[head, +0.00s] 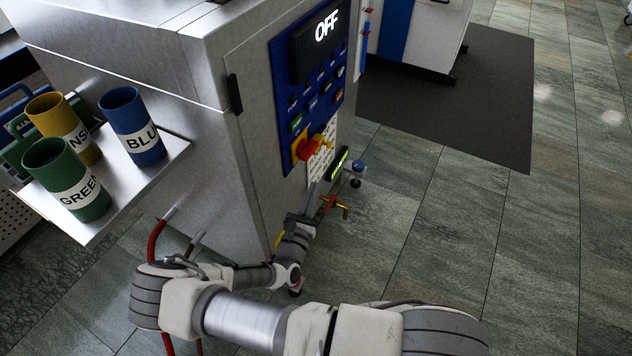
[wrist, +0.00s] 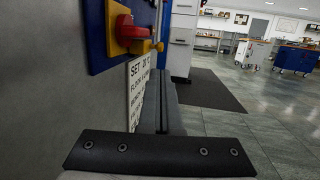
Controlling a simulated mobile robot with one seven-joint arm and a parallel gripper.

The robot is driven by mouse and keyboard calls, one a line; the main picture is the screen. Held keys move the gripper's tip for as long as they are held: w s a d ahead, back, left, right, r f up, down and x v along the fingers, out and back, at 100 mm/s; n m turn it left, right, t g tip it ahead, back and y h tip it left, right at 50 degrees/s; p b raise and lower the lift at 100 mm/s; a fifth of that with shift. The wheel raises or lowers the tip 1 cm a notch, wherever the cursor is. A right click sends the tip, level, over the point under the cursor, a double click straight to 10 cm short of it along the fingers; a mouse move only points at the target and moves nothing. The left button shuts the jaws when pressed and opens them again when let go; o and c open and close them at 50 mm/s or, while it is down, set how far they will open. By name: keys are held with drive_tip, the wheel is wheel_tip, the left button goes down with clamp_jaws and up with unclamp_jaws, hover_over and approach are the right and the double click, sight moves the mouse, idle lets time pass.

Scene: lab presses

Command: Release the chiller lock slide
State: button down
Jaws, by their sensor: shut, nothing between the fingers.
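The chiller is a grey cabinet with a blue control panel (head: 283,95) whose display reads OFF. Low on the panel is a red rotary handle on a yellow base (head: 300,150), with a smaller red and yellow part (head: 326,135) just right of it. The wrist view shows the red handle (wrist: 128,30) and a yellow piece (wrist: 141,46) beside it at upper left. I cannot tell for certain which part is the lock slide. My gripper (head: 313,187) is shut and empty below the handle, in front of the cabinet face; its fingers (wrist: 160,78) point forward together, beside the printed label.
A white printed label (head: 320,162) is under the handle. A valve with a brass lever (head: 338,207) and a blue-topped fitting (head: 357,168) stick out right of my gripper. A shelf (head: 165,160) with green, yellow and blue cups is at left. Open floor lies right.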

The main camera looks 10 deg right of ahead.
drive_tip(key=b, duration=0.3)
approach(320, 145)
drive_tip(key=w+d, duration=0.4)
drive_tip(key=d, duration=0.1)
drive_tip(key=shift+w+d+r, duration=0.2)
drive_tip(key=shift+w, duration=0.4)
drive_tip(key=x, duration=0.2)
drive_tip(key=p+x, duration=0.1)
drive_tip(key=d+p+x, duration=0.1)
drive_tip(key=x, duration=0.1)
drive_tip(key=shift+w+f, duration=0.1)
drive_tip(key=shift+f, duration=0.15)
drive_tip(key=shift+d, duration=0.1)
